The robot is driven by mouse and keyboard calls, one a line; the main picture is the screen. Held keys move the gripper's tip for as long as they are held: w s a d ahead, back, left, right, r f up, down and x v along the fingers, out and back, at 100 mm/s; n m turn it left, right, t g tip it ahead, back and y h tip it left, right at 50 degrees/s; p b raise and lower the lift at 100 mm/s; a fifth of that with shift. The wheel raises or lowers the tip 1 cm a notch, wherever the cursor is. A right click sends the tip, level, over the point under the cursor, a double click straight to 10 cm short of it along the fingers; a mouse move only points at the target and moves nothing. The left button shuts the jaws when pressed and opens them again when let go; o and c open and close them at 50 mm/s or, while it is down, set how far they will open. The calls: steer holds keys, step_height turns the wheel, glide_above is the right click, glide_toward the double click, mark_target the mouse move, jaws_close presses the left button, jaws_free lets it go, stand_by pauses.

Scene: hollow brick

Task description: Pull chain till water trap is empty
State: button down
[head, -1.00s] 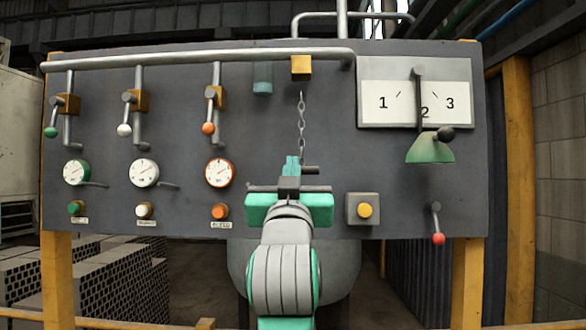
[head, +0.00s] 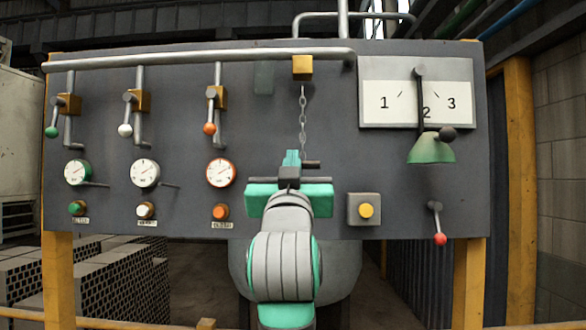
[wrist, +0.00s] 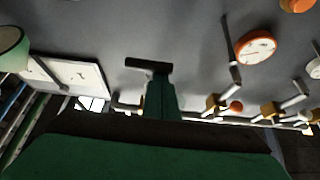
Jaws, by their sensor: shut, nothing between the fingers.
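The chain (head: 302,120) hangs from a yellow block (head: 302,67) under the top pipe on the grey panel. A dark bar handle (head: 311,164) is at its lower end, and it also shows in the wrist view (wrist: 148,65).
Left of the chain are several gauges (head: 220,172), valve levers (head: 209,128) and coloured buttons. Right of it are a yellow button (head: 366,211), a numbered dial (head: 418,92) with a green lamp-like shape (head: 431,148), and a red-knobbed lever (head: 439,238).

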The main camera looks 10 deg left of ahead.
steer(key=s+d+f, duration=0.1)
steer(key=s+f, duration=0.1)
steer(key=s, duration=0.7)
steer(key=shift+s+f, duration=0.25)
steer(key=shift+s, duration=0.05)
